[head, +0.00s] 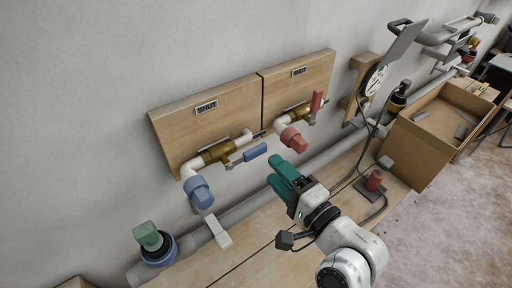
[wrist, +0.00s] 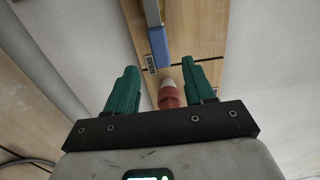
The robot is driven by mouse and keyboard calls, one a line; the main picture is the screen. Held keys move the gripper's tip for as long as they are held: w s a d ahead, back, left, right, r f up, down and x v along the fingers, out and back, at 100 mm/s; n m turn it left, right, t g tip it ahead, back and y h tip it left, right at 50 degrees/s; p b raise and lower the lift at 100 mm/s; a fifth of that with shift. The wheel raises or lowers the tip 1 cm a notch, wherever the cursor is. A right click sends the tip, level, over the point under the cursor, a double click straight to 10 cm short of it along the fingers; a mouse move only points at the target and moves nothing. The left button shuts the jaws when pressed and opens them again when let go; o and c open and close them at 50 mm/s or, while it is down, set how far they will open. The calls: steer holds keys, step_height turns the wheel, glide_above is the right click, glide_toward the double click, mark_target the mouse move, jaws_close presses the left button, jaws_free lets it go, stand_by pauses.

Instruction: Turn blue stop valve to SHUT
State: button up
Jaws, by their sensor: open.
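The blue stop valve has a brass body (head: 218,151) on the left wooden board, with a blue lever (head: 255,152) pointing right, roughly along the pipe. The lever also shows in the wrist view (wrist: 159,47), beyond and between my fingertips. A SHUT label (head: 206,107) is on the board above the valve. My gripper (head: 282,172) has teal fingers, apart and empty, below and right of the lever. The fingers also show in the wrist view (wrist: 160,68). They appear clear of the lever.
The right board (head: 325,68) carries another valve with an upright red lever (head: 317,100) and a red fitting (head: 293,139). A blue fitting (head: 199,191) hangs below the left valve. A grey pipe (head: 237,212) runs along the wall. A cardboard box (head: 405,150) stands at right.

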mark_target(258, 154)
steer(key=p+x, duration=0.1)
steer(key=x, duration=0.7)
steer(key=shift+w+a, duration=0.1)
steer(key=shift+c, duration=0.3)
jaws_close()
